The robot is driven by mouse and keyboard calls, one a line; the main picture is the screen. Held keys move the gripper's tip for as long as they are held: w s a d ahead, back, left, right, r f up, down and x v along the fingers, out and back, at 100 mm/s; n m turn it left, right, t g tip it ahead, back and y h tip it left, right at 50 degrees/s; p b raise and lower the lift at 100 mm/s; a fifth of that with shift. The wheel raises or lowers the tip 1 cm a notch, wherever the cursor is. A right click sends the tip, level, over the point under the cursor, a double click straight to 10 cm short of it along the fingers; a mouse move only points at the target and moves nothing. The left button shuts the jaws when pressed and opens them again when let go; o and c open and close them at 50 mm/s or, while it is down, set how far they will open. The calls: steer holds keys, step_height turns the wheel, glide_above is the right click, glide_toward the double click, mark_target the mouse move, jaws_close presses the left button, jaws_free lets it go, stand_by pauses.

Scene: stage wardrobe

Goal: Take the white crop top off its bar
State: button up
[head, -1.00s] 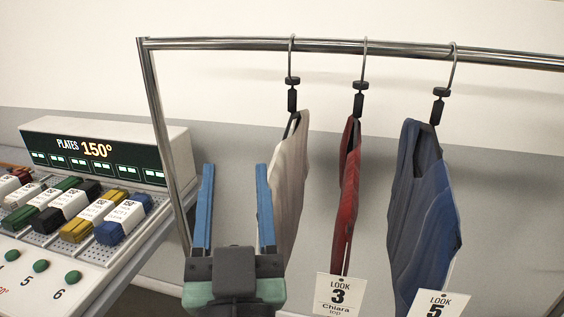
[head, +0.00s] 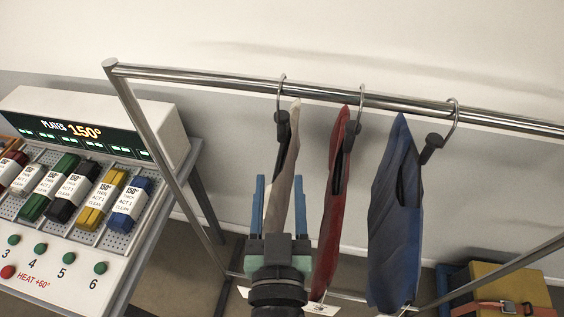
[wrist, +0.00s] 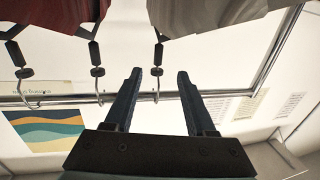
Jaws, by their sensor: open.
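The white crop top (head: 288,165) hangs from the bar (head: 215,83) on a hook hanger (head: 282,125) with a black grip piece. It is the leftmost of three garments in the head view and shows nearly edge-on. My gripper (head: 278,182) is open and empty, with its blue fingers to either side of the lower part of the top in that picture. In the wrist view the white top (wrist: 215,14) is at the upper edge. Its hanger (wrist: 157,65) appears between my fingertips (wrist: 158,74); whether it lies at their depth I cannot tell.
A red top (head: 335,190) hangs close on the right, and a blue top (head: 397,215) farther right. A console (head: 120,225) with coloured blocks and green buttons stands left. A yellow case (head: 510,285) sits at lower right. The wall is behind the rack.

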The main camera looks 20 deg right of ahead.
mark_target(281, 134)
steer(key=p+x, duration=0.1)
steer(key=x, duration=0.1)
steer(key=p+x, duration=0.1)
steer(key=x, duration=0.1)
steer(key=p+x, duration=0.1)
steer(key=x, duration=0.1)
steer(key=shift+w+r, duration=0.15)
steer(key=shift+r, duration=0.2)
steer(key=shift+w+d+r+p, duration=0.15)
steer(key=shift+w+d+p, duration=0.15)
steer(key=shift+w+p, duration=0.3)
steer(key=p+x, duration=0.2)
steer(key=x, duration=0.1)
steer(key=shift+d, duration=0.15)
steer(key=shift+w+d, duration=0.25)
steer(key=shift+w, duration=0.3)
jaws_close()
